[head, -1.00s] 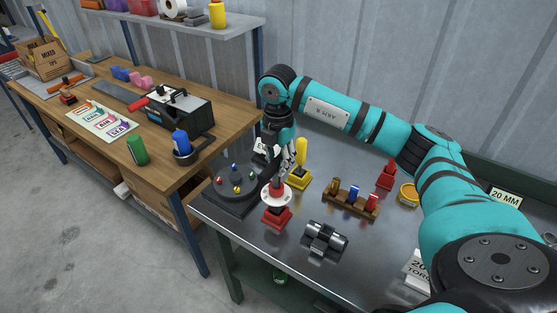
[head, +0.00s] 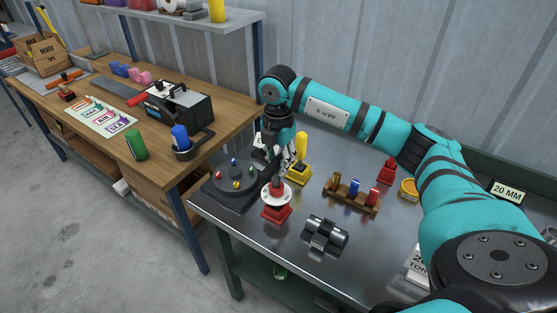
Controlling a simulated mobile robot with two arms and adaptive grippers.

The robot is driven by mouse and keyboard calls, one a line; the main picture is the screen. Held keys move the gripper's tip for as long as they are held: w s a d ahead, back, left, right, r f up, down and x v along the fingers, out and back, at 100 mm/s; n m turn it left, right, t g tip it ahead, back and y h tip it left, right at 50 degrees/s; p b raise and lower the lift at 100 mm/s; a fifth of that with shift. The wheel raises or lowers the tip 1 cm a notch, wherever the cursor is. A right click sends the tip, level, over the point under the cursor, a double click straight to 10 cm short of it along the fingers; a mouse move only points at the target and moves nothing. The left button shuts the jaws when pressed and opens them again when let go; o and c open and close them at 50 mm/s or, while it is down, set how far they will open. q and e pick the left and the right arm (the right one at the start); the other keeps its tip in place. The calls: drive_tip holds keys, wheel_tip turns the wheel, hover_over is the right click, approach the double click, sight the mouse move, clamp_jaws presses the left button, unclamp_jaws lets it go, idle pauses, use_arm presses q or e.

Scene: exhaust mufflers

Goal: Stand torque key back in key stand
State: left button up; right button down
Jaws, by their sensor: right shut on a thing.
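The torque key seems to be the upright yellow-handled tool (head: 301,144). It stands at the yellow key stand (head: 299,174) on the steel bench. Whether its lower end is fully seated is too small to tell. My right gripper (head: 288,163) reaches down just left of the handle, its fingers shut low on the key close above the stand; the exact contact is partly hidden. My left gripper is out of view.
A red stand with a white disc (head: 276,195) is close in front. A dark turntable with coloured knobs (head: 235,180) is left, a metal muffler part (head: 326,235) in front, and a brown rack (head: 352,193) right. Clear bench lies between them.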

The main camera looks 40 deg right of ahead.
drive_tip(key=shift+f+b, duration=0.4)
drive_tip(key=shift+f, duration=0.35)
drive_tip(key=c, duration=1.1)
unclamp_jaws()
